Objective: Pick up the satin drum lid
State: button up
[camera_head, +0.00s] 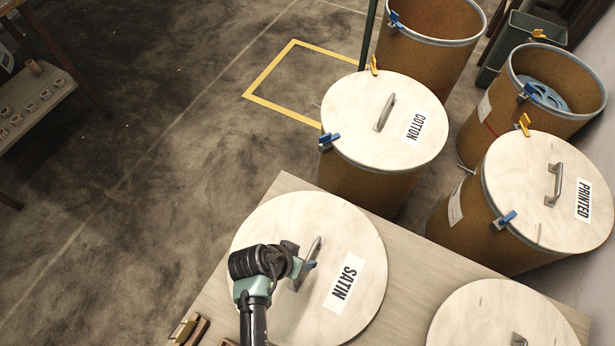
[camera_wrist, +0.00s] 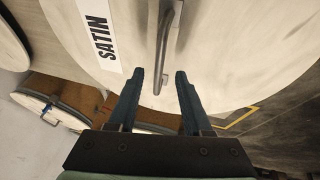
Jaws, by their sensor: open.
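The satin drum lid (camera_head: 355,300) is a round pale wooden disc with a white SATIN label (camera_head: 344,283) and a grey metal bar handle (camera_head: 314,249). It lies flat on a wooden table. My gripper (camera_head: 306,265) is over the lid close to the handle. In the wrist view the lid (camera_wrist: 240,50) fills the upper part, and its handle (camera_wrist: 164,40) runs down toward the gap between my open, empty fingers (camera_wrist: 160,76). The near end of the handle shows between the fingertips. I cannot tell whether either finger touches the handle.
A second pale lid (camera_head: 490,318) lies on the table (camera_head: 402,262) at right. Lidded COTTON (camera_head: 350,88) and PRINTED (camera_head: 520,165) drums stand behind, with two open drums (camera_head: 412,62) (camera_head: 480,130) beyond. A shelf (camera_head: 35,95) is at left. The floor (camera_head: 150,160) between is clear.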

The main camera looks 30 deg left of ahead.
aim_at(307, 258)
jog(key=b+x, duration=0.1)
jog(key=x, duration=0.3)
jog(key=shift+w+d+r, duration=0.1)
grip_shut()
dwell(1.2)
jog(key=shift+r, duration=0.1)
